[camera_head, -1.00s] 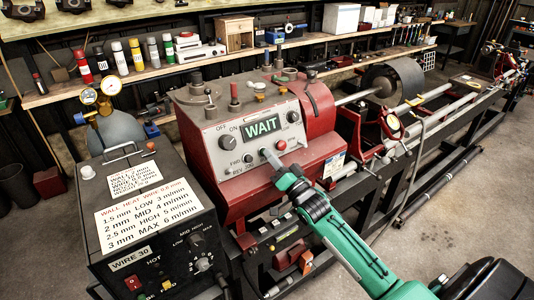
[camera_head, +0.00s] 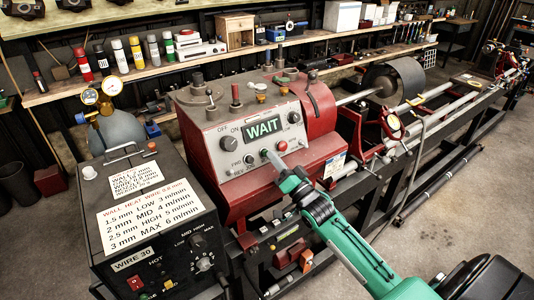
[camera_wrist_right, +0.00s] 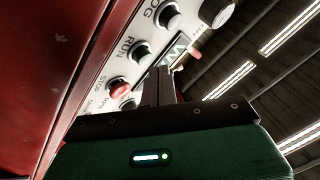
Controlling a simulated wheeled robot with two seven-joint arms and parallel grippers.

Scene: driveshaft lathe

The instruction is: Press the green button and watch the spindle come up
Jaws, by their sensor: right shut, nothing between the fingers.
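The lathe's red headstock carries a grey control panel (camera_head: 213,146) with a lit display (camera_head: 263,127) reading WAIT. The green button (camera_head: 264,153) shows at the tip of my right gripper (camera_head: 270,157). My right gripper is shut and empty, its fingers pointing at the panel; I cannot tell whether they touch the button. In the right wrist view the fingers (camera_wrist_right: 158,88) stand beside the button marked RUN (camera_wrist_right: 142,53) and the red STOP button (camera_wrist_right: 119,88). The chuck and spindle end (camera_head: 387,84) sits to the right. My left gripper is not in view.
Knobs (camera_head: 229,143) and a red button (camera_head: 282,145) crowd around the gripper. Bottles and boxes line the back shelf (camera_head: 100,85). The floor at the right is open.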

